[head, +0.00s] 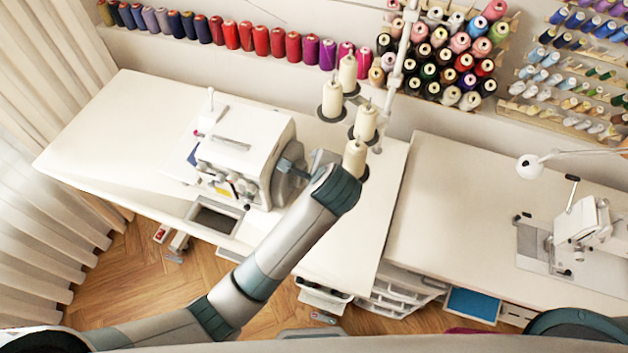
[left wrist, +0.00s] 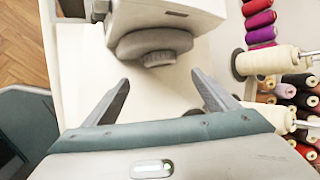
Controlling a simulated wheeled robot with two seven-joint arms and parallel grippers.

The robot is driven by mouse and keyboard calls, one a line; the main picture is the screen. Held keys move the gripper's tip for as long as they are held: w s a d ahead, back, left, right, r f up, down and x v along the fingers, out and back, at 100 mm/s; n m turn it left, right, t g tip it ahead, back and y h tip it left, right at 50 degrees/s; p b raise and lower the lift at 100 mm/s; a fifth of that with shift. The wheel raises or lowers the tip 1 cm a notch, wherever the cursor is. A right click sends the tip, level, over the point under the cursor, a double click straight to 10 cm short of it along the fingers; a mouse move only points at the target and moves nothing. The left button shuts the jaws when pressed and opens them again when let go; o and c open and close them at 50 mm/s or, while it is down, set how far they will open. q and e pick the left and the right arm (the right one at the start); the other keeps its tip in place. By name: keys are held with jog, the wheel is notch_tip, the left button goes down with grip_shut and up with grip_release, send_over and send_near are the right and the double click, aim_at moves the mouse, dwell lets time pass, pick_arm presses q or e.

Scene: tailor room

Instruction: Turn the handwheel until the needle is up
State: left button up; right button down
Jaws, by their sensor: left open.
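A white sewing machine (head: 245,140) stands on the left white table (head: 110,120). Its dark grey handwheel (head: 283,187) is on its right side, partly hidden by my left gripper (head: 293,166). In the left wrist view, the round handwheel (left wrist: 153,42) with its ribbed knob lies just beyond the open fingers of my left gripper (left wrist: 160,79). The fingers are spread wider than the knob, with nothing between them, and appear apart from it. The needle is too small to make out, so I cannot tell its height. My right gripper is not in view.
Cream thread cones (head: 332,100) stand on a thread stand just behind and right of the handwheel. A second sewing machine (head: 585,222) stands on the right table (head: 450,200). Wall thread racks (head: 440,55) line the back. The left table's left part is clear.

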pick_arm(q)
jog(key=shift+b+v, duration=0.4)
jog(key=shift+v, duration=2.2)
jog(key=shift+f, duration=0.1)
